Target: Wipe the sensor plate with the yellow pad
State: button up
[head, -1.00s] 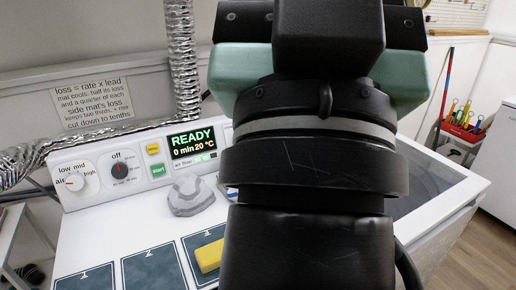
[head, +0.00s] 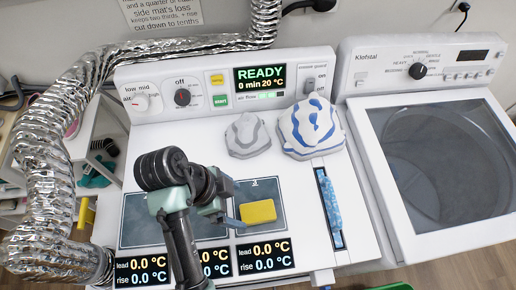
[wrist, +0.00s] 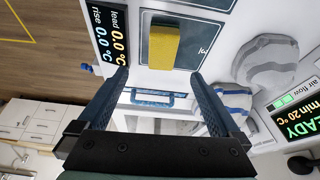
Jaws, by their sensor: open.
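The yellow pad (head: 258,211) lies on the right-hand dark plate (head: 268,187) on the white machine's top. In the wrist view the yellow pad (wrist: 175,47) sits beyond my fingertips, on its dark plate (wrist: 204,40). Further dark plate surface (head: 140,208) shows to the left, partly hidden behind my arm. I cannot tell from the pictures which plate is the sensor plate. My gripper (head: 234,206) appears close to the pad's left side in the head view. In the wrist view my gripper (wrist: 158,78) has its two fingers wide apart, with nothing between them.
A grey cloth (head: 247,135) and a blue-striped white cloth (head: 310,127) lie behind the plates. A blue strip (head: 331,205) lies in a slot at right. Temperature readouts (head: 264,255) line the front. A foil duct (head: 45,170) stands left, a washing machine (head: 440,150) right.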

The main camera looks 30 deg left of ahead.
jog(key=b, duration=0.2)
send_over(257, 211)
jog(key=s+a, duration=0.2)
jog(key=f, duration=0.6)
jog(key=shift+w+d, duration=0.1)
jog(key=shift+d, duration=0.1)
jog(key=shift+p+x, duration=1)
jog(key=shift+x, duration=2.1)
jog(key=shift+w, duration=0.15)
jog(key=c, duration=1.3)
